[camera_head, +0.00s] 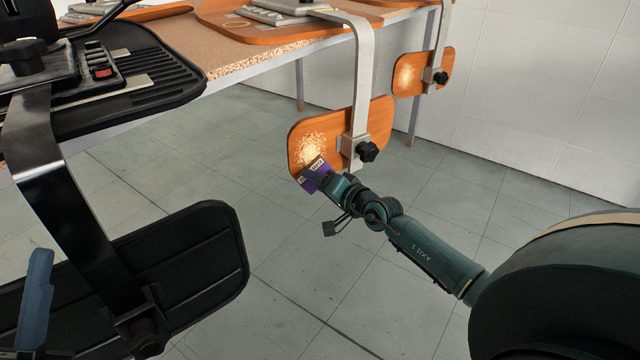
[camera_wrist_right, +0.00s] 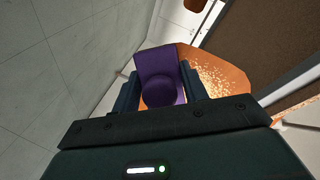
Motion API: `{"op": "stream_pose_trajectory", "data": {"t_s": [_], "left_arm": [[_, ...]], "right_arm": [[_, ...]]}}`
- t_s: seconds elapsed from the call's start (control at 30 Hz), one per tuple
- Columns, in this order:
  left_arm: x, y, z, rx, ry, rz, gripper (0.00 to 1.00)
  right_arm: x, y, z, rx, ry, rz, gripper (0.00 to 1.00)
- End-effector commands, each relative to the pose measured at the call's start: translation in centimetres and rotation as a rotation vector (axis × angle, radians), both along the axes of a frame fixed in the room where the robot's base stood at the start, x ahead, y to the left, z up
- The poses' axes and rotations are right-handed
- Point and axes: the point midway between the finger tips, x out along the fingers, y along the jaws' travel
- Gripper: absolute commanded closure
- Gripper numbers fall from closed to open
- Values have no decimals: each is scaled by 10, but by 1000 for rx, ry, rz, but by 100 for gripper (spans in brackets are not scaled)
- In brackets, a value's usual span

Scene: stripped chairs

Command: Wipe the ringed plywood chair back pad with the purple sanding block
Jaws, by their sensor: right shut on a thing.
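The plywood chair back pad (camera_head: 372,112) hangs on a metal bracket below the table edge. A pale speckled patch (camera_head: 312,150) covers its left part; I make out no clear ring. The purple sanding block (camera_head: 318,176), with pale labels, is at the pad's lower left edge, just below the patch. My right gripper (camera_head: 325,181) is shut on it. In the right wrist view the block (camera_wrist_right: 160,68) sits between both fingers, with the speckled pad (camera_wrist_right: 218,75) behind and to the right. Contact is unclear. A blue piece (camera_head: 36,300) at the left edge looks like part of my left gripper.
A second orange pad (camera_head: 407,75) with a pale patch hangs farther back. A black chair seat (camera_head: 150,75) and a black back pad (camera_head: 190,255) on a dark bracket fill the left. The tabletop (camera_head: 240,62) carries more chair parts. The floor between is clear.

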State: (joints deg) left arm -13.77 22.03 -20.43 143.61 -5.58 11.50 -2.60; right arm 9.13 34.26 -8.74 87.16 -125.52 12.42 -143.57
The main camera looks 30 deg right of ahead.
Motion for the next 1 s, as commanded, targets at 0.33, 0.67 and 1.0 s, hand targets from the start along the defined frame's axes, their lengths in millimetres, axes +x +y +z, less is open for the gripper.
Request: {"op": "stream_pose_trajectory", "data": {"t_s": [0.33, 0.67, 1.0], "left_arm": [[1, 0, 4, 0, 7, 2, 64], [0, 0, 35, 0, 3, 1, 64], [0, 0, 48, 0, 1, 0, 64]], "right_arm": [[3, -1, 7, -1, -1, -1, 75], [1, 0, 35, -1, 0, 0, 75], [2, 0, 48, -1, -2, 0, 75]]}}
